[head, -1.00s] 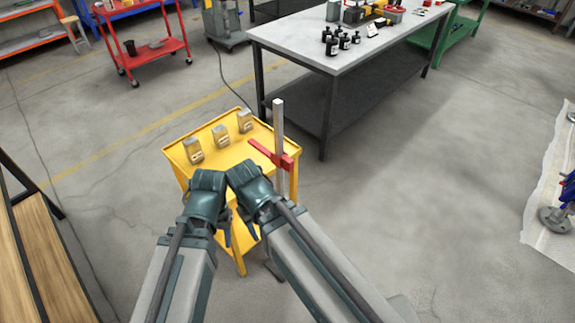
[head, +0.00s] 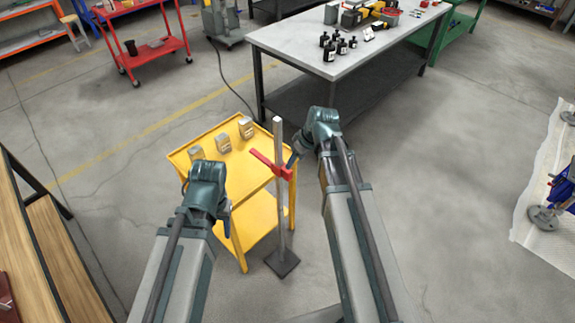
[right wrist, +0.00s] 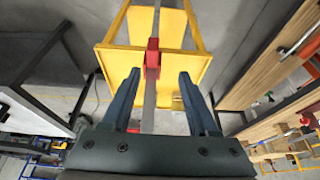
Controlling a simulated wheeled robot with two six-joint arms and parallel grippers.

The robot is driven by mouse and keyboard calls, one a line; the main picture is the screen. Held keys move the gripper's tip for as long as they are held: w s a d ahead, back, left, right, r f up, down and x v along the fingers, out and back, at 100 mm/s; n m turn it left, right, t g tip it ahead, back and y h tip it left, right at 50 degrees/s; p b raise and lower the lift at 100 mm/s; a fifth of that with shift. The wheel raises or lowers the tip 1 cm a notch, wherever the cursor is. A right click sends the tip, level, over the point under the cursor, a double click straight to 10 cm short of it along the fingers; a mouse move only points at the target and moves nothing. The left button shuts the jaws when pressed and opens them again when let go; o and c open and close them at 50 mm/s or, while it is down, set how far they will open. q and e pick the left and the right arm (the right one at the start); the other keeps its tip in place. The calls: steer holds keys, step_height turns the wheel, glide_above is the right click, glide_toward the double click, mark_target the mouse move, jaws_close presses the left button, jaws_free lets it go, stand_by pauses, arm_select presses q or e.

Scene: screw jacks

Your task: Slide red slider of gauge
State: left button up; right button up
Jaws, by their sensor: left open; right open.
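The gauge is an upright grey post (head: 278,205) on a dark square base (head: 282,263), in front of the yellow cart. Its red slider (head: 284,172) sits partway up the post, with a red arm pointing to the upper left. In the right wrist view the slider (right wrist: 152,58) appears between the open fingertips of my right gripper (right wrist: 160,72), slightly beyond them; I see no contact. In the head view my right gripper (head: 296,155) is at the slider's right. My left gripper (head: 224,214) is open and apart from the post, to its left.
A grey workbench (head: 285,38) with black bottles stands behind. A wooden bench (head: 35,240) is at the left.

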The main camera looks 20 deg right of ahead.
mark_target(289, 171)
steer(key=shift+w+d+r, duration=0.3)
steer(key=shift+w+d, duration=0.05)
steer(key=shift+d, duration=0.25)
steer(key=shift+f, duration=0.1)
steer(key=b+x, duration=1.3)
steer(key=shift+w+a+f, duration=0.15)
steer(key=shift+w+f, duration=0.1)
steer(key=shift+w, duration=0.05)
steer(key=shift+c, duration=0.3)
jaws_close()
stand_by(0.5)
